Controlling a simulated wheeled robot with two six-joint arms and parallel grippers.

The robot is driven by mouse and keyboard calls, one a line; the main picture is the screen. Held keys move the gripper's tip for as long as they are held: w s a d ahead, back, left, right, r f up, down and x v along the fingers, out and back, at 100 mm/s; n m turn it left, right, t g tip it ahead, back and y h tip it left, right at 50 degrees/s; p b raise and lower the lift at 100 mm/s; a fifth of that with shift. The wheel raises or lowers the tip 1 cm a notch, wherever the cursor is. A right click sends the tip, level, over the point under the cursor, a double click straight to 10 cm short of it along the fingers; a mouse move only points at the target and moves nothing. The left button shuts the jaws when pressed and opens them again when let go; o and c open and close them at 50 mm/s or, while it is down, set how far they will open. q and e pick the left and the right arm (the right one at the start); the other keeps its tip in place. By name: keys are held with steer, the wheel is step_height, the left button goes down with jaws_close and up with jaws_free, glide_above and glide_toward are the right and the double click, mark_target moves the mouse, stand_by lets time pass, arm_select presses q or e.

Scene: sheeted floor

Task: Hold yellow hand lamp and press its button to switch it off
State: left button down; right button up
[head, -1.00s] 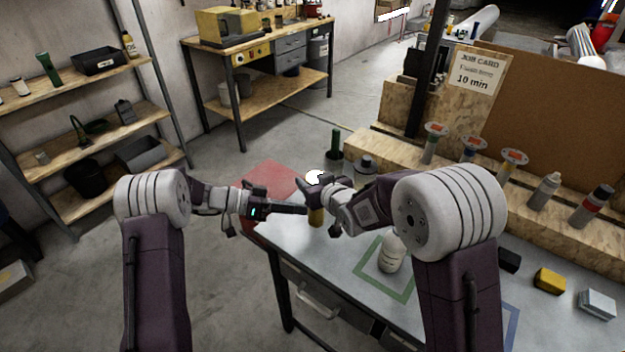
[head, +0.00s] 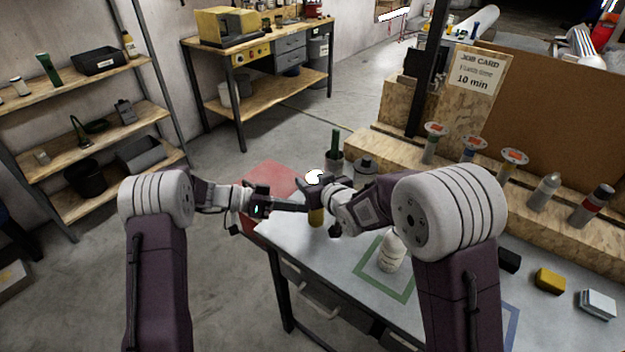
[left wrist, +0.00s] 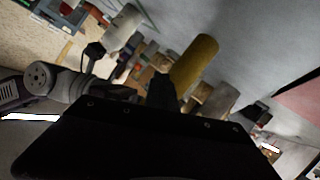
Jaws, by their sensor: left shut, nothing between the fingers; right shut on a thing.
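The yellow hand lamp (head: 316,217) is upright above the table's far left part, its top end (head: 314,177) glowing bright white. My right gripper (head: 314,188) is shut on the lamp just below the glowing head and covers part of its body. My left gripper (head: 304,207) is shut and empty, its fingertips pointing right at the lamp's side, close to it. In the left wrist view the lamp's yellow body (left wrist: 196,60) lies just beyond my dark left fingertips (left wrist: 162,88). Whether they touch it cannot be told. The button is not visible.
A white bottle (head: 391,253) stands inside a green square outline (head: 367,284) on the table. A red area (head: 268,179) lies at the table's far left corner. A dark cup with a green item (head: 335,150) is behind my right gripper. Small blocks (head: 549,280) lie at right.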

stand_by(0.5)
arm_select(q)
steer(key=s+a, duration=0.4)
steer(key=s, duration=0.1)
steer(key=shift+s+a, duration=0.15)
steer(key=shift+a, duration=0.05)
stand_by(0.5)
arm_select(e)
steer(key=o, duration=1.6)
